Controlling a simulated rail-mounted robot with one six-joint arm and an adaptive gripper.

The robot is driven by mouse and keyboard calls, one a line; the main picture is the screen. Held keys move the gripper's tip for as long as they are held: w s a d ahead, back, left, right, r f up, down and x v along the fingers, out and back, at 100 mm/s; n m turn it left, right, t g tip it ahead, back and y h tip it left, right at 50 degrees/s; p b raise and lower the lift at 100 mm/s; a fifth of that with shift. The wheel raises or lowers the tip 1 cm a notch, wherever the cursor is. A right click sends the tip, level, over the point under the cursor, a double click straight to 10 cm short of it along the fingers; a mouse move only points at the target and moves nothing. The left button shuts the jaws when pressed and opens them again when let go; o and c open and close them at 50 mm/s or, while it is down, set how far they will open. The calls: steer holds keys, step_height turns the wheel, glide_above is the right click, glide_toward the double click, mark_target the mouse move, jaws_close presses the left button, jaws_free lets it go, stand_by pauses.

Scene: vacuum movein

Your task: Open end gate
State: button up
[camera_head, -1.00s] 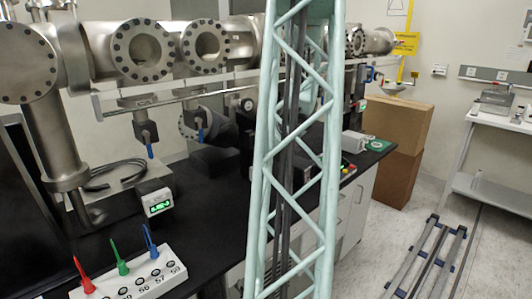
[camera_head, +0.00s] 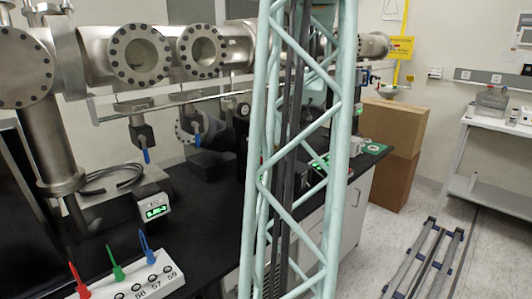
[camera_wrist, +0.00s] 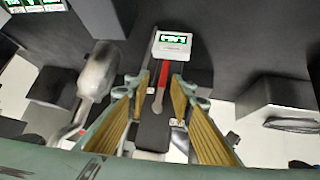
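In the wrist view, my gripper (camera_wrist: 159,88) is open, its two yellow-padded fingers apart. A red handle (camera_wrist: 164,76) with a rounded grey end shows in the gap between the fingers. I cannot tell its distance from them, and no contact is clear. A white display box (camera_wrist: 172,45) with green characters is just beyond the handle. I cannot tell for certain whether this handle belongs to the end gate. In the head view, two dark valves with blue handles (camera_head: 145,156) (camera_head: 196,139) hang under the steel vacuum line (camera_head: 140,53). My gripper is hidden there behind my lattice column.
A black bench (camera_head: 205,208) runs below the vacuum line. A gauge box (camera_head: 157,206) and a rack with red, green and blue tools (camera_head: 148,281) stand on it. Cardboard boxes (camera_head: 393,127) stand past its far end.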

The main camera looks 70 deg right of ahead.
steer(key=shift+v, duration=2.15)
